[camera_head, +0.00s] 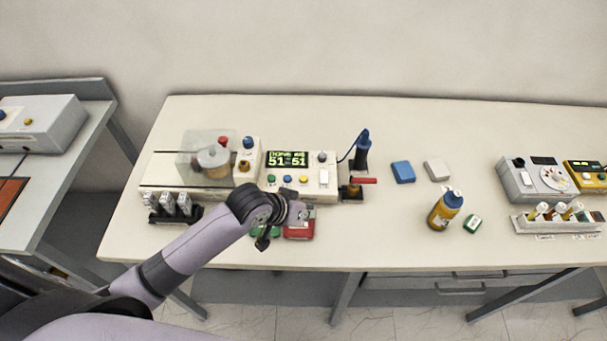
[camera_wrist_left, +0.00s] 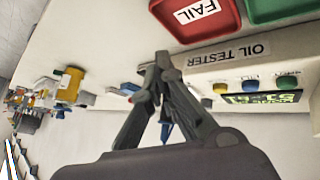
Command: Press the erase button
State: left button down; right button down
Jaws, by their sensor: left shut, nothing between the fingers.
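The oil tester (camera_head: 245,187) stands on the bench with a lit green display (camera_head: 287,159). Below the display sit a green button (camera_head: 271,179), a blue button (camera_head: 287,179) and a yellow button (camera_head: 303,180). The wrist view also shows the yellow button (camera_wrist_left: 220,88), the blue button (camera_wrist_left: 250,86) and the green button (camera_wrist_left: 287,82). Their small labels are unreadable, so I cannot tell which is erase. My left gripper (camera_wrist_left: 163,62) is shut and empty, over the tester's front edge beside the red FAIL pad (camera_wrist_left: 195,15), apart from the buttons. My right gripper is out of view.
A green pad (camera_wrist_left: 285,9) lies beside the FAIL pad. Several vials (camera_head: 168,204) stand at the tester's front left. A blue-topped tool (camera_head: 362,148) and a red-handled piece (camera_head: 361,181) stand at its right.

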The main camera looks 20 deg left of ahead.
pick_arm(q)
jog(key=w+a+r+n+t+p, duration=0.1)
jog(key=w+a+r+n, duration=0.2)
jog(key=w+r, duration=0.6)
jog(key=w+a, duration=0.2)
jog(key=w, duration=0.1)
jog(key=shift+w+a+r+n+h, duration=0.3)
jog(key=shift+w+a+r+n, duration=0.1)
jog(key=shift+f, duration=0.1)
jog(key=b, duration=0.8)
send_over(301, 177)
notch_tip(301, 177, down, 7)
jog(key=shift+r, duration=0.1)
jog(key=shift+f+p, duration=0.3)
jog(key=shift+f, duration=0.05)
jog(key=shift+w+f, duration=0.1)
jog(key=shift+f, duration=0.45)
